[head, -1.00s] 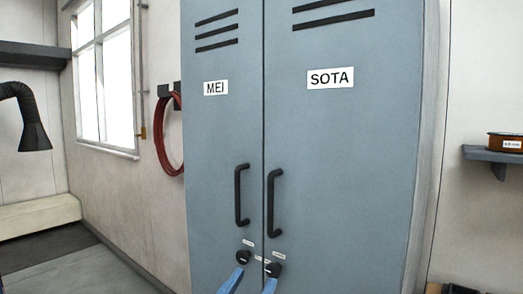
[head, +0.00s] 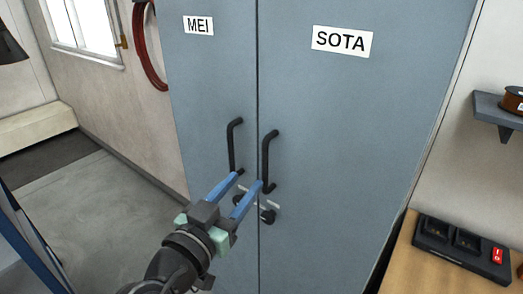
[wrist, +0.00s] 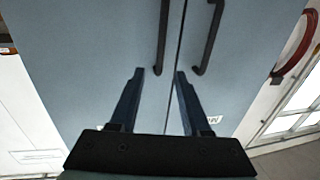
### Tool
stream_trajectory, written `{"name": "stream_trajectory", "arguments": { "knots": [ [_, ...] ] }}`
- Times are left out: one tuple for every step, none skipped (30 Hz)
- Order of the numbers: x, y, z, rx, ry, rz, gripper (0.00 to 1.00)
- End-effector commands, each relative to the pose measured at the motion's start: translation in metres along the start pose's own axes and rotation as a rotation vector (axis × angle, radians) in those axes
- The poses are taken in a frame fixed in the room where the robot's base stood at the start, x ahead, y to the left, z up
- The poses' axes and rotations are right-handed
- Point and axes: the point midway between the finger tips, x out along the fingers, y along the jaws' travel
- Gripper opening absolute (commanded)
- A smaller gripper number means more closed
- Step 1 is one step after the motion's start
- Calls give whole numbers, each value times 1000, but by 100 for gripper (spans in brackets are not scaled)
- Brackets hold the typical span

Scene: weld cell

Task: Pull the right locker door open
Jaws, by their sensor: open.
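The right locker door (head: 335,130) is blue-grey, labelled SOTA, and looks closed against the left door marked MEI (head: 212,85). Its black bar handle (head: 269,160) stands upright beside the seam; it also shows in the wrist view (wrist: 162,38), which is turned upside down. My gripper (head: 249,180) is open, with two blue fingers pointing at the doors. In the wrist view, my gripper (wrist: 159,73) has its fingertips to either side of one end of the SOTA handle, with the seam also between them. I see no contact; the depth gap is unclear.
The MEI handle (head: 233,146) is close by on the left; it also shows in the wrist view (wrist: 209,38). A black knob (head: 267,215) sits below the SOTA handle. A wooden bench (head: 425,275) with a charger-like black box (head: 462,250) stands at right. Floor at left is open.

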Motion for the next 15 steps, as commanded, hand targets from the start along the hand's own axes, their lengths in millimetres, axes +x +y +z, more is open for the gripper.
{"name": "stream_trajectory", "arguments": {
  "knots": [
    [12, 1, -5, 0, -3, 4, 47],
    [18, 1, -5, -1, -3, 3, 47],
    [26, 1, -5, -1, -1, 4, 47],
    [32, 1, -5, 0, -2, 4, 47],
    [38, 1, -5, 1, -2, 3, 47],
    [45, 1, -5, 1, -2, 2, 47],
    [50, 1, -4, 0, -2, 3, 47],
    [55, 1, -4, 0, -2, 3, 47],
    [61, 1, -4, 1, -2, 2, 47],
    [65, 1, -4, 2, -2, 1, 47],
    [69, 0, -3, 1, -1, 1, 47],
    [73, 0, -3, 0, -1, 2, 47],
    [76, 1, -3, 0, 0, 2, 47],
    [79, 1, -3, 0, 0, 2, 47],
    [82, 1, -2, 0, -1, 2, 47]
  ]
}}
